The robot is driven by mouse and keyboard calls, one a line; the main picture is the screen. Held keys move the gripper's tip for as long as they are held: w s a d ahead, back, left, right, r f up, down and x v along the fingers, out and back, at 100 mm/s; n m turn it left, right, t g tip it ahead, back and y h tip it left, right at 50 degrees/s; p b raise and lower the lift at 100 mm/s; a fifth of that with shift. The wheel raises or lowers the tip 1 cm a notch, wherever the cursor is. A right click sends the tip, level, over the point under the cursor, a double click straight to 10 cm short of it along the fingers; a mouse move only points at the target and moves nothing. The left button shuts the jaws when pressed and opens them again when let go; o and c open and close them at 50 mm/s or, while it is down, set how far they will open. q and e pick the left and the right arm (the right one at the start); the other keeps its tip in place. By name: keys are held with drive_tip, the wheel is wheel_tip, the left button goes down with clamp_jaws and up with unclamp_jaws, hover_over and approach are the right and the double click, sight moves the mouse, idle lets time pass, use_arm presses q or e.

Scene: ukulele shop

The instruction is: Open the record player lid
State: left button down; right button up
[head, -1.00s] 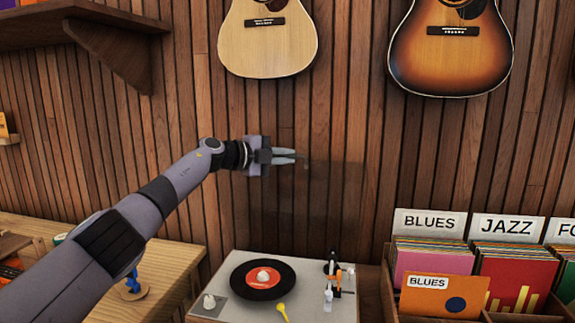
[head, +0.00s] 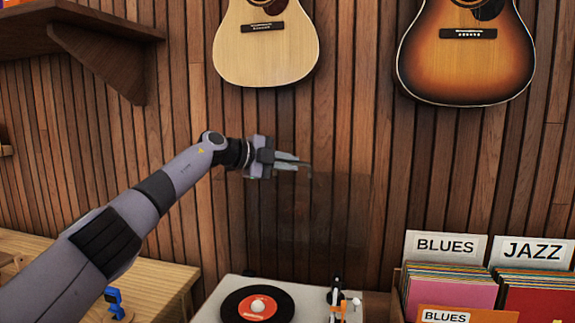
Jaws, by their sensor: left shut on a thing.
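The record player (head: 212,312) is at the bottom middle of the head view, with a black record (head: 232,307) and its red label on top. Its clear, smoky lid (head: 325,225) stands raised, roughly upright, behind the turntable against the wood wall. My left gripper (head: 306,164) is at the lid's top edge, with its fingers shut on it near the middle. The tonearm (head: 337,295) is right of the record. The front of the player is cut off by the picture's bottom edge. My right gripper is not in view.
Crates of records with BLUES (head: 445,246) and JAZZ (head: 532,251) signs stand at the right. Two guitars (head: 265,45) (head: 466,50) hang on the wall above. A wooden table (head: 150,285) is at the lower left, and a shelf (head: 70,25) at the upper left.

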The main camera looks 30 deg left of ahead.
use_arm(q)
drive_tip(key=shift+r, duration=0.45)
drive_tip(key=c, duration=1.2)
unclamp_jaws()
drive_tip(key=shift+s, duration=0.1)
drive_tip(key=shift+o, duration=0.2)
drive_tip(key=shift+s, duration=0.1)
drive_tip(key=shift+f, duration=0.2)
drive_tip(key=shift+s+a+b, duration=0.3)
drive_tip(key=shift+s+b, duration=0.05)
drive_tip(key=b+v, duration=0.1)
drive_tip(key=v, duration=0.5)
drive_tip(key=shift+r+b, duration=0.2)
drive_tip(key=shift+b, duration=0.15)
drive_tip(key=shift+s, duration=0.1)
